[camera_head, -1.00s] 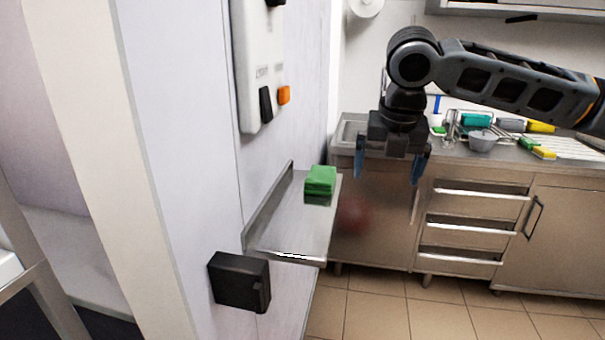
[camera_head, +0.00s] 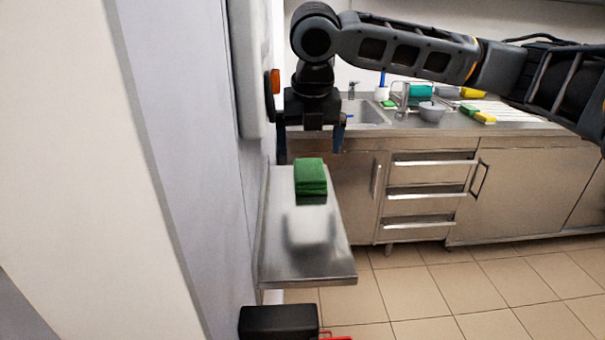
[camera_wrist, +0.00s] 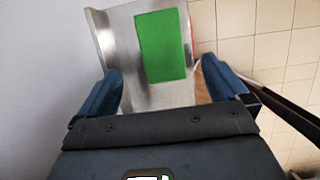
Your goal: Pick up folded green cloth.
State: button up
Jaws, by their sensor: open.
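The folded green cloth (camera_head: 311,177) lies on a narrow steel shelf (camera_head: 308,255) fixed to the wall. It is a small layered block near the shelf's far end. My gripper (camera_head: 311,150) points down and its blue fingers are spread, above and behind the cloth in the head view. In the wrist view the cloth (camera_wrist: 164,46) appears as a bright green rectangle beyond and between the two open fingertips (camera_wrist: 165,80). Nothing is held between the fingers.
A black box (camera_head: 279,322) juts out below the shelf. A steel counter (camera_head: 480,125) with a sink, bowl (camera_head: 431,112) and sponges stands behind. Tiled floor is clear at right.

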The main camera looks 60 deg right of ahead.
aim_at(310, 170)
jog(key=p+x, duration=0.1)
jog(key=x, duration=0.5)
jog(key=shift+s+d+f, duration=0.1)
jog(key=shift+d+f, duration=0.05)
jog(key=shift+f, duration=0.25)
jog(key=c, duration=1.1)
